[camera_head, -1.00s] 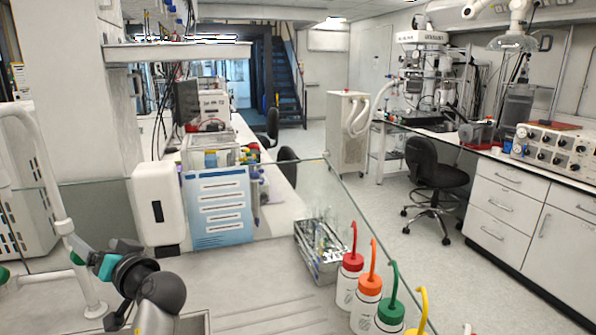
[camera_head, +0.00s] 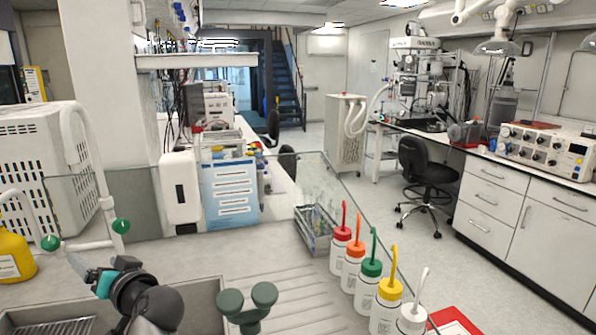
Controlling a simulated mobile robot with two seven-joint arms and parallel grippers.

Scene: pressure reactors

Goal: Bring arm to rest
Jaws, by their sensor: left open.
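My left gripper (camera_head: 90,271) is at the lower left of the head view, small and grey, beyond a teal band and the dark rounded links of my arm. It is open, with nothing seen between its fingers. It appears in front of the counter and sink area, just below a white tap pipe with green knobs (camera_head: 121,226). I cannot tell whether it touches anything. My right gripper is not in view.
Squeeze bottles with coloured caps (camera_head: 370,282) stand in a row right of centre, beside a wire basket (camera_head: 315,230). Dark green knobs (camera_head: 246,305) rise at the bottom. A yellow bottle (camera_head: 14,253) stands at far left. A glass panel (camera_head: 290,190) crosses behind the counter.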

